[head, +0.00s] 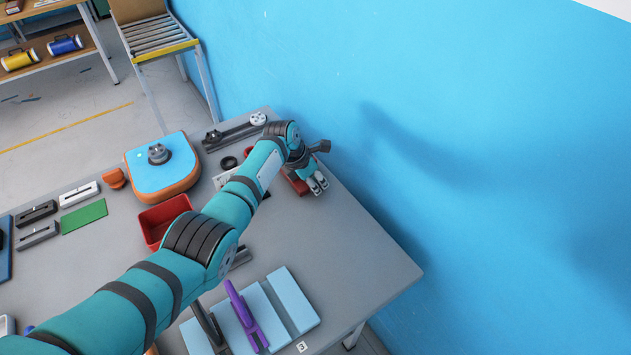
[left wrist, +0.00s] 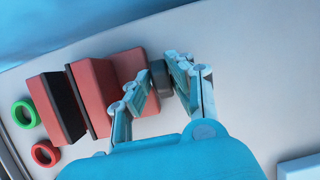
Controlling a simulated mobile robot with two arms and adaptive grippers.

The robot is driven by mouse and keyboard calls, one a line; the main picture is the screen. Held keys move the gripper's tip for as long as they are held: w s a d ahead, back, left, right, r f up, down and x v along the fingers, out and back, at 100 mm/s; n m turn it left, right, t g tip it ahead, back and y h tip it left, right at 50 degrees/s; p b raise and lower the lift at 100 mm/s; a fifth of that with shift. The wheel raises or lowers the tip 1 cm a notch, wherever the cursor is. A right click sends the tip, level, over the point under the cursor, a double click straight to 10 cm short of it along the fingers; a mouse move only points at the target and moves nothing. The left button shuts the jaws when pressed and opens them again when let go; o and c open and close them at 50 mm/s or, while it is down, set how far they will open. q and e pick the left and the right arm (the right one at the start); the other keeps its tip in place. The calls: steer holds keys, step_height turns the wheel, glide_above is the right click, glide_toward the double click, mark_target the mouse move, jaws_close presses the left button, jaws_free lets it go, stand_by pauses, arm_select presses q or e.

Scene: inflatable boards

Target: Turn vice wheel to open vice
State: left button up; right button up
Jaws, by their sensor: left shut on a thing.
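The vice (left wrist: 92,95) is a row of red blocks with a dark strip between the left and middle ones in the left wrist view. I cannot tell if there is a gap at the strip. A small grey wheel (left wrist: 159,76) sits at the vice's right end. My left gripper (left wrist: 161,84) is shut on this wheel, one finger on each side. In the head view my left gripper (head: 317,186) is at the table's back edge near the wall, and my wrist hides most of the vice (head: 298,184). My right gripper is not in view.
The grey table (head: 350,255) is clear to the right of the vice. A red bin (head: 163,220), an orange and blue device (head: 163,178) and light blue boards (head: 292,300) with a purple tool (head: 246,315) lie nearer. A blue wall (head: 480,140) stands close behind.

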arm_select(q)
jaws_close()
steer(key=t+h+p, duration=0.1)
steer(key=p, duration=0.2)
steer(key=shift+s+a+r, duration=0.15)
steer(key=shift+f+t+h+p, duration=0.2)
steer(key=shift+t+h+p, duration=0.1)
steer(key=shift+h+p, duration=0.4)
steer(key=shift+s+a+f+t+h+b, duration=0.15)
steer(key=shift+t+h, duration=0.15)
steer(key=shift+h, duration=0.2)
steer(key=shift+w+a+f+t+h+b, duration=0.15)
steer(key=shift+t+h, duration=0.15)
steer(key=shift+h, duration=0.2)
steer(key=shift+s+t+h+b, duration=0.15)
steer(key=shift+t+h+b, duration=0.35)
steer(key=shift+h, duration=0.1)
steer(key=o, duration=0.9)
jaws_free()
steer(key=shift+r, duration=0.1)
steer(key=shift+c, duration=0.2)
